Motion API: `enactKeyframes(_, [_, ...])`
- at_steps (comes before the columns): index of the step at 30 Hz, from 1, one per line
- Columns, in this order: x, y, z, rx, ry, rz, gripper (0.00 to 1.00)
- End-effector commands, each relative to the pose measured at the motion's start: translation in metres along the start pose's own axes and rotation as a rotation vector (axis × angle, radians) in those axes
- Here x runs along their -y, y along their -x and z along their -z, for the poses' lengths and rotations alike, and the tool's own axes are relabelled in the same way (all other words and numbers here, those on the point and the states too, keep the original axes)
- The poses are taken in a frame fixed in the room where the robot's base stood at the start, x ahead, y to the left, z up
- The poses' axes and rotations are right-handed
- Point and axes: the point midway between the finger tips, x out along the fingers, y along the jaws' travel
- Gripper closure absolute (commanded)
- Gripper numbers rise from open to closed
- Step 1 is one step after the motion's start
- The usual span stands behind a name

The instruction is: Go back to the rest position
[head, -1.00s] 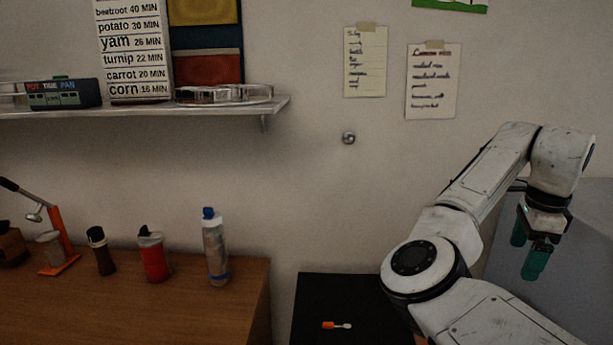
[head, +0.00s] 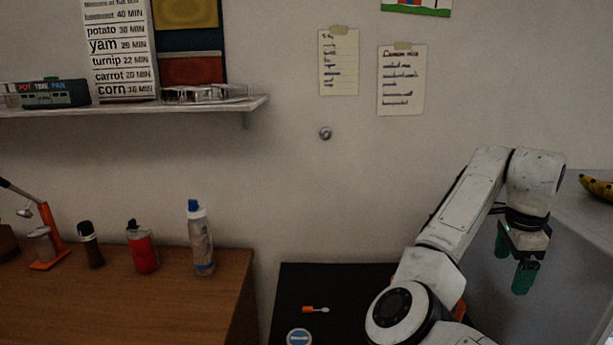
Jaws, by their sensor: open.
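My gripper (head: 512,268) hangs at the right of the head view, with its two green fingers pointing down and apart. It is open, and nothing shows between the fingers. My white arm bends up from the lower right and then down to the gripper. The gripper is in front of a grey surface, clear of the wooden counter and the black surface. No clay waterpot is in view.
A wooden counter (head: 120,310) at left holds a bottle (head: 200,240), a red container (head: 142,248) and a dark shaker (head: 90,246). A black surface (head: 345,290) bears an orange-handled tool (head: 314,309) and a round blue-white item (head: 299,338). Bananas (head: 597,187) lie far right.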

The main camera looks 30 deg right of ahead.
Motion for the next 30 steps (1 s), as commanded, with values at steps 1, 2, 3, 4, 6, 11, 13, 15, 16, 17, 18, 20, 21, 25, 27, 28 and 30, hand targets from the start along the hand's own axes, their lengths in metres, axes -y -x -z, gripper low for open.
enactKeyframes(1, [-0.003,-0.006,0.001,-0.019,0.023,0.003,0.08])
enactKeyframes(2, [-0.005,-0.010,0.000,-0.029,0.041,0.007,0.08])
enactKeyframes(3, [-0.007,-0.014,0.001,-0.044,0.064,0.012,0.08])
enactKeyframes(4, [-0.008,-0.018,0.000,-0.054,0.084,0.018,0.08])
enactKeyframes(6, [-0.013,-0.028,-0.001,-0.085,0.141,0.028,0.08])
enactKeyframes(11, [-0.028,-0.056,-0.009,-0.170,0.339,0.057,0.08])
enactKeyframes(13, [-0.035,-0.069,-0.015,-0.204,0.444,0.072,0.08])
enactKeyframes(15, [-0.044,-0.082,-0.022,-0.234,0.556,0.082,0.08])
enactKeyframes(16, [-0.048,-0.087,-0.026,-0.246,0.604,0.087,0.08])
enactKeyframes(17, [-0.053,-0.093,-0.030,-0.255,0.655,0.090,0.08])
enactKeyframes(18, [-0.059,-0.100,-0.035,-0.266,0.724,0.094,0.08])
enactKeyframes(20, [-0.070,-0.111,-0.045,-0.280,0.829,0.099,0.08])
enactKeyframes(21, [-0.077,-0.119,-0.051,-0.287,0.900,0.103,0.08])
enactKeyframes(25, [-0.108,-0.144,-0.074,-0.291,1.139,0.110,0.08])
enactKeyframes(27, [-0.128,-0.158,-0.088,-0.282,1.271,0.110,0.08])
enactKeyframes(28, [-0.138,-0.164,-0.094,-0.274,1.329,0.111,0.08])
enactKeyframes(30, [-0.162,-0.177,-0.107,-0.252,1.461,0.112,0.08])
